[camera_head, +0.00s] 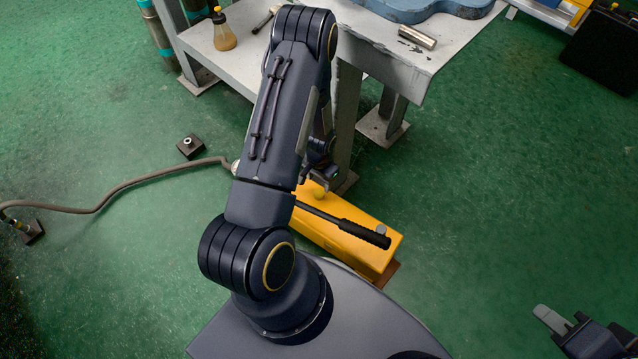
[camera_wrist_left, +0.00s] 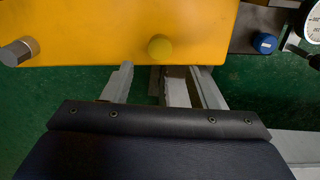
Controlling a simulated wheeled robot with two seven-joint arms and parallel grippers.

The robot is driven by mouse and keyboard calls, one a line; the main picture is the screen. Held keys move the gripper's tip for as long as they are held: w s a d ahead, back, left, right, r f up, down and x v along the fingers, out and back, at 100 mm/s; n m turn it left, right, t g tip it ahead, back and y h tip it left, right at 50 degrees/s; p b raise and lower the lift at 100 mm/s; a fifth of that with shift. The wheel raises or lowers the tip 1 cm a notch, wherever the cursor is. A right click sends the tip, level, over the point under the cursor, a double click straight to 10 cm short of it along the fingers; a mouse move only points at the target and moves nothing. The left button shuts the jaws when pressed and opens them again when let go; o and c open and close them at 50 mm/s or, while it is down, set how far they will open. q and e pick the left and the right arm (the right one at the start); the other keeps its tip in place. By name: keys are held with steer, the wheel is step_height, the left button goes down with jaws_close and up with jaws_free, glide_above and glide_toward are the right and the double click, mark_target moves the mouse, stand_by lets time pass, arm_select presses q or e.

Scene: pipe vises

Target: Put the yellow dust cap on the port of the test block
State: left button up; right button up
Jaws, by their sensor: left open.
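The yellow dust cap (camera_wrist_left: 160,47) is a small round knob on the yellow box (camera_wrist_left: 90,25) in the left wrist view. It also shows in the head view (camera_head: 319,192), close to my arm. My left gripper (camera_wrist_left: 163,82) is open and empty, its two pale fingers pointing at the box on either side of the cap, short of it. In the head view that gripper (camera_head: 322,172) is largely hidden by its own arm. A small dark block with a pale round port (camera_head: 190,146), seemingly the test block, stands on the floor at left. My right gripper (camera_head: 570,330) is at the lower right.
A brown hose (camera_head: 120,187) runs along the floor to another dark block (camera_head: 30,231). A black-handled lever (camera_head: 362,233) crosses the yellow box. A blue cap (camera_wrist_left: 264,43) and a gauge (camera_wrist_left: 313,25) sit beside it. A grey bench (camera_head: 385,60) stands behind; open floor lies right.

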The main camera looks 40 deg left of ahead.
arm_select(q)
steer(key=d+r+n+t+h+p, duration=0.1)
steer(key=d+r+n+t+h, duration=0.2)
steer(key=r, duration=2.3)
steer(key=s+d+r+t, duration=0.1)
steer(key=s+d+r, duration=0.3)
steer(key=s+r, duration=0.3)
steer(key=s+d+r+m+t, duration=0.1)
steer(key=s+d+r, duration=0.4)
steer(key=s+r, duration=0.2)
steer(key=shift+s+d+t+h, duration=0.15)
steer(key=shift+s+t+h, duration=0.2)
steer(key=shift+s, duration=0.45)
steer(key=shift+r, duration=0.15)
